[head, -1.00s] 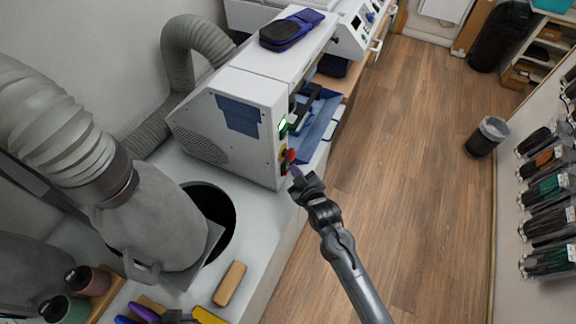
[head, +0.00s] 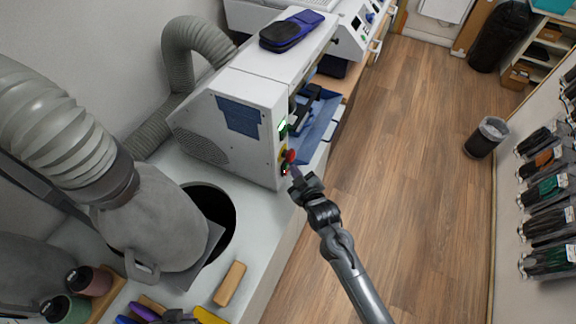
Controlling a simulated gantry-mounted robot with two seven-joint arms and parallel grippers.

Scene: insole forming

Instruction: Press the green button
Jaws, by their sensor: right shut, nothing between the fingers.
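A white machine (head: 225,125) stands on the pale bench, with a narrow control panel on its right end. A bright green lit patch (head: 283,126) is high on that panel. A red knob (head: 290,156) sits lower, over a yellow patch. A small red light (head: 285,171) shows just beneath it. My right gripper (head: 297,174) is shut and empty, its tips close to the panel's lower part, beside the red light. I cannot tell whether the tips touch it. A green button is not clearly seen; the gripper may hide it. My left gripper is not in view.
A blue tray (head: 318,130) juts from the machine's right side. A grey hose (head: 60,125) and a round dark opening (head: 225,205) are at the left. A wooden block (head: 230,283) lies on the bench.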

